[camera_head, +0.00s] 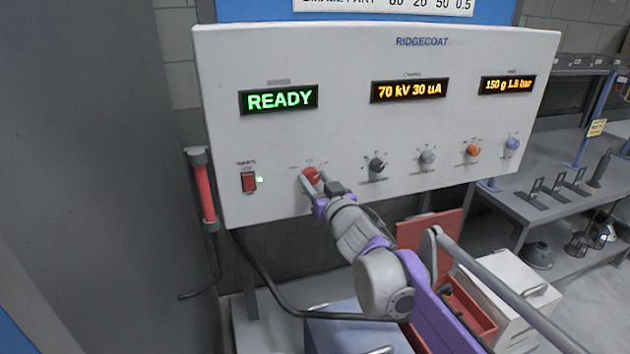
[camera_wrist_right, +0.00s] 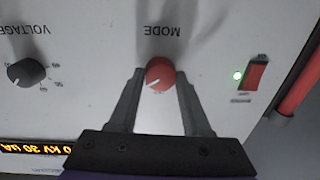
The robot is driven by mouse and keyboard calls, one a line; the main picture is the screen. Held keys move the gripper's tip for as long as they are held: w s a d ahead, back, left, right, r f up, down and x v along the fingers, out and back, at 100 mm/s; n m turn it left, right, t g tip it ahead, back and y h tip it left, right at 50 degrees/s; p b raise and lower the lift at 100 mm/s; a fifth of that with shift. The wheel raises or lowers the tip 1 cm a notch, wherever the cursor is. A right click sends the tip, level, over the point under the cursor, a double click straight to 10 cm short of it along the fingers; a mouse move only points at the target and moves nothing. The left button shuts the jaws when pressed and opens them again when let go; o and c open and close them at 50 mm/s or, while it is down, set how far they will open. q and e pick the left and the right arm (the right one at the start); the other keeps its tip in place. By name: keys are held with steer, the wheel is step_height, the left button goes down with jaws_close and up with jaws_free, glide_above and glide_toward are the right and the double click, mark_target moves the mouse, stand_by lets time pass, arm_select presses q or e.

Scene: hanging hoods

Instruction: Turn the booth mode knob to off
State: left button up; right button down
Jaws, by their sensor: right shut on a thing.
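The red booth mode knob (camera_head: 311,175) is on the lower left part of the white control panel (camera_head: 340,120). In the right wrist view the knob (camera_wrist_right: 160,73) shows upside down, beside the word MODE, with its white pointer line toward the lower left of that picture. My right gripper (camera_head: 314,181) is at the knob, with one finger on each side, shut on it. Its fingers (camera_wrist_right: 160,80) also show in the right wrist view. The fine labels around the knob are too small to read. My left gripper is not in view.
A red rocker switch (camera_head: 249,182) with a green light is left of the knob. A black knob (camera_head: 377,165) and several other knobs are to the right. The display (camera_head: 279,100) reads READY.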

steer(key=n, duration=0.5)
steer(key=shift+r+n, duration=0.1)
steer(key=shift+n, duration=0.3)
steer(key=n+p, duration=0.1)
steer(key=n, duration=0.2)
steer(key=shift+a, duration=0.1)
steer(key=shift+n+p, duration=0.5)
steer(key=shift+n, duration=0.6)
steer(key=shift+c, duration=1.8)
jaws_free()
